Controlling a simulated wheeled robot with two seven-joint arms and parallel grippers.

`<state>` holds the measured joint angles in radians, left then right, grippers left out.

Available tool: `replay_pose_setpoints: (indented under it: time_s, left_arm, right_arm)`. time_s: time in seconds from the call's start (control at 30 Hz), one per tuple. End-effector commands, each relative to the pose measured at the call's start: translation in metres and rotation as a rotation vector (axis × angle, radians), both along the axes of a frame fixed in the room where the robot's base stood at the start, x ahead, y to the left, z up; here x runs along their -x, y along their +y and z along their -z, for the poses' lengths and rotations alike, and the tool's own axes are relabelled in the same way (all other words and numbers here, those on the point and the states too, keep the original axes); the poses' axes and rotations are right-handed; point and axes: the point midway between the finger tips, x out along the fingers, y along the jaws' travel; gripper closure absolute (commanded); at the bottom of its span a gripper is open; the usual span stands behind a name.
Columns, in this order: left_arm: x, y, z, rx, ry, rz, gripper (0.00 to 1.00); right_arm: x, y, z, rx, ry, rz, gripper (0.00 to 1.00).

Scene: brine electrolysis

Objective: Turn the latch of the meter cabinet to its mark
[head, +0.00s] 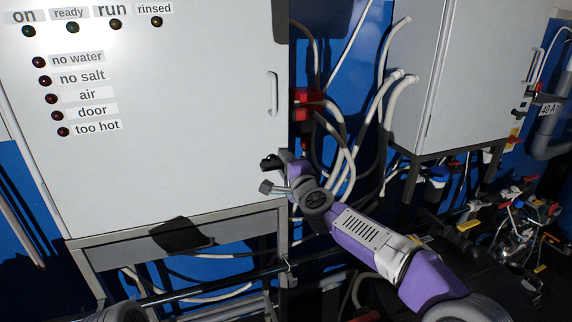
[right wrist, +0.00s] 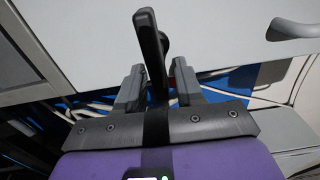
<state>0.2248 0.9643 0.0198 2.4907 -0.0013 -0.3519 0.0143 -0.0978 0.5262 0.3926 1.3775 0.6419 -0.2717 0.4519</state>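A large white cabinet (head: 170,120) fills the left of the head view. A dark latch (head: 270,162) sits low on its door near the right edge; it is small there and partly hard to separate from my gripper. In the right wrist view the latch is a black lever (right wrist: 149,38) on a round black pivot. My right gripper (head: 278,176) is at the latch, and it also shows in the right wrist view (right wrist: 157,82). Its fingers are apart, one on each side of the lever, with a visible gap on the right. I cannot make out the latch's mark. My left gripper is out of view.
A door handle (head: 272,93) stands above the latch. Labelled lamps (head: 52,98) line the door's left. White hoses (head: 340,165) hang right of the cabinet. A second white cabinet (head: 470,70) stands further right, with a cluttered dark area below it.

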Motion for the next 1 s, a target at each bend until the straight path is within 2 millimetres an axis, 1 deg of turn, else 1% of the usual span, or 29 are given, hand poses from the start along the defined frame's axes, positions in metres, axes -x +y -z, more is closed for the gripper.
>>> replay_pose_setpoints:
  time_s: [0.27, 0.37, 0.47, 0.7, 0.8, 1.0]
  left_arm:
    - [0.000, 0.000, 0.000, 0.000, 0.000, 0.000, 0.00]
    - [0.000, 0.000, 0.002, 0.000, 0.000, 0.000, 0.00]
    - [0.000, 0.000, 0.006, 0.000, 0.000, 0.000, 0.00]
    - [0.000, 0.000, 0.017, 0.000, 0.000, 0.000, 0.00]
    - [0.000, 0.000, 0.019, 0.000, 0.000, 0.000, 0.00]
    - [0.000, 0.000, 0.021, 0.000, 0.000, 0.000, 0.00]
  right_arm:
    - [0.000, -0.001, 0.000, 0.002, -0.002, 0.001, 0.60]
    - [0.004, -0.003, -0.001, 0.002, -0.004, 0.002, 0.60]
    - [0.014, -0.006, -0.001, 0.003, -0.004, 0.003, 0.60]
    - [0.049, -0.017, 0.001, 0.003, -0.003, 0.002, 0.60]
    - [0.060, -0.021, 0.000, 0.002, -0.003, 0.002, 0.60]
    - [0.071, -0.024, 0.000, 0.002, -0.001, 0.001, 0.60]
